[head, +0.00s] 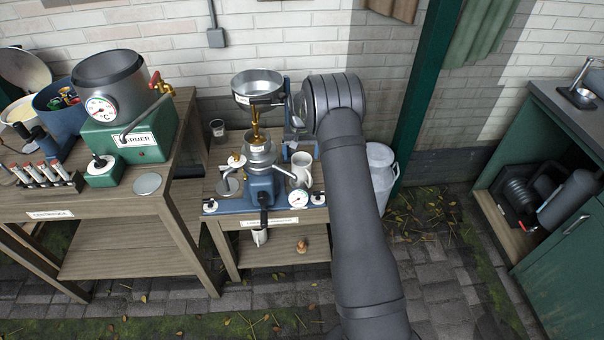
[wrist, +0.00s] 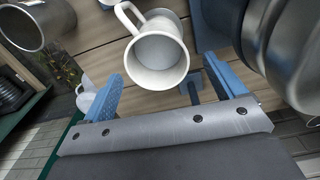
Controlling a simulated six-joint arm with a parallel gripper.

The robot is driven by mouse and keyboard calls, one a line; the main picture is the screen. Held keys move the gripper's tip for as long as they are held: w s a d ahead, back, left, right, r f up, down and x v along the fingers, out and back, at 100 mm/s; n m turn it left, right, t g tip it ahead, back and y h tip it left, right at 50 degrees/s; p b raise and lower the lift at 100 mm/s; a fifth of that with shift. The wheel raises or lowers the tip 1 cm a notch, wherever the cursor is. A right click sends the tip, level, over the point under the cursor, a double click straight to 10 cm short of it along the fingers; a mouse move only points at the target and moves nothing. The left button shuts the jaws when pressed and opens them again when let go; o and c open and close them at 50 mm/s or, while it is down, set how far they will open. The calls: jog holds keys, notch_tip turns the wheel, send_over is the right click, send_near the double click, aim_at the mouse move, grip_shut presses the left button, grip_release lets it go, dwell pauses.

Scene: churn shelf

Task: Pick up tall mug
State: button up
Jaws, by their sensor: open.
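The tall mug is white with a side handle and stands on the wooden table with the separator; in the head view the mug (head: 301,169) is right of the blue separator. In the wrist view the same mug (wrist: 160,62) shows its open mouth, with its handle at the upper left. My gripper (wrist: 161,80) is open, its blue fingers spread to either side of the mug's near end. Nothing is held. Whether either finger touches the mug cannot be told. In the head view my arm covers much of the gripper.
The separator (head: 262,187) with its metal bowl stands close left of the mug. A round gauge (head: 298,198) sits in front. A pale churn (head: 381,172) is on the floor right of the table. A brick wall is behind.

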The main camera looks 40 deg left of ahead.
aim_at(302, 163)
jog(key=f, duration=0.5)
jog(key=shift+s+d, duration=0.2)
jog(key=shift+d, duration=0.1)
jog(key=c, duration=1.8)
jog(key=shift+r, duration=0.1)
notch_tip(302, 163, up, 4)
jog(key=shift+r, duration=0.1)
jog(key=w+d+r, duration=0.1)
jog(key=d+r, duration=0.1)
jog(key=d, duration=0.1)
jog(key=w+d+r, duration=0.1)
jog(key=d+r, duration=0.1)
jog(key=d, duration=0.2)
jog(key=w+d+r, duration=0.1)
jog(key=d+r, duration=0.1)
jog(key=d, duration=0.2)
jog(key=shift+w+d+r, duration=0.1)
jog(key=shift+w+r, duration=0.15)
jog(key=shift+r, duration=0.05)
jog(key=shift+w, duration=0.1)
